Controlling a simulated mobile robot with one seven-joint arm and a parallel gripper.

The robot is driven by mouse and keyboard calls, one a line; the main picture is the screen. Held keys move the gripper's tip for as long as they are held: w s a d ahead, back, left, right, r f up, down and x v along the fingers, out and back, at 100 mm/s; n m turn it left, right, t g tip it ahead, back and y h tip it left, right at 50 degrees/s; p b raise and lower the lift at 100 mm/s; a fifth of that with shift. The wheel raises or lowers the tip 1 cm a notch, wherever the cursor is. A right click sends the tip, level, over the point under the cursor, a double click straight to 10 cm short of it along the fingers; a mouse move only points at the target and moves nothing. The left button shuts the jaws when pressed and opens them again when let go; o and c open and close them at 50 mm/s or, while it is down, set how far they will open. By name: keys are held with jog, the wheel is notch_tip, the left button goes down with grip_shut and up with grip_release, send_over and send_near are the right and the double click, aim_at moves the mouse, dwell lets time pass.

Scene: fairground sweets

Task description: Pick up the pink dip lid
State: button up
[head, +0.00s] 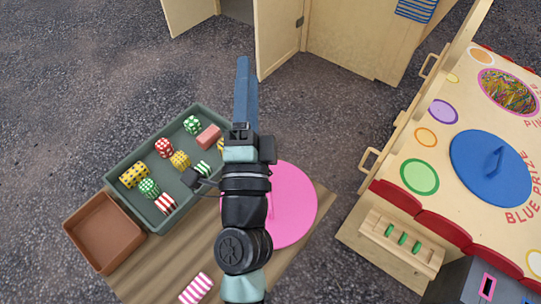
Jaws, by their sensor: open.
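The pink dip lid (293,204) is a flat, round, bright pink disc on the striped wooden table (135,268). It lies right of my arm, which covers its left part; any handle on it is hidden. My gripper (243,64), with long blue fingers, is open and points toward the top of the picture. The fingertips are well beyond the lid, in front of the ground and a pale wooden cabinet, apart from the lid. No object shows between the fingers.
A green tray (150,222) of patterned pieces and a brown box (68,232) stand at left. A pink-striped piece (196,288) lies in front. At right, a game counter carries a blue lid (483,170). An open cabinet (330,45) stands behind; asphalt lies between.

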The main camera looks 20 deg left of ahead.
jog(key=s+f+m+g+h+b, duration=0.1)
jog(key=s+f+m+g+b, duration=0.1)
jog(key=f, duration=1)
jog(key=s+d+f+m+g+h+b, duration=0.1)
jog(key=s+f+m+g+h+b, duration=0.1)
jog(key=f, duration=1.1)
jog(key=s+d+f+m+g+h+b, duration=0.1)
jog(key=s+f+m+b, duration=0.3)
jog(key=f, duration=0.8)
jog(key=shift+s+d+f+m+g+h, duration=0.15)
jog(key=shift+s+m+g+h, duration=0.15)
jog(key=shift+m, duration=0.35)
jog(key=shift+s+d+f+m+g+h, duration=0.1)
jog(key=shift+s+m+g+h, duration=0.15)
jog(key=shift+m, duration=0.4)
jog(key=x, duration=0.6)
jog(key=shift+w, duration=0.3)
jog(key=b+x, duration=0.1)
jog(key=x, duration=0.1)
jog(key=b+x, duration=0.1)
jog(key=x, duration=0.2)
jog(key=shift+d+f, duration=0.1)
jog(key=shift+f, duration=0.35)
jog(key=shift+w, duration=0.5)
grip_shut()
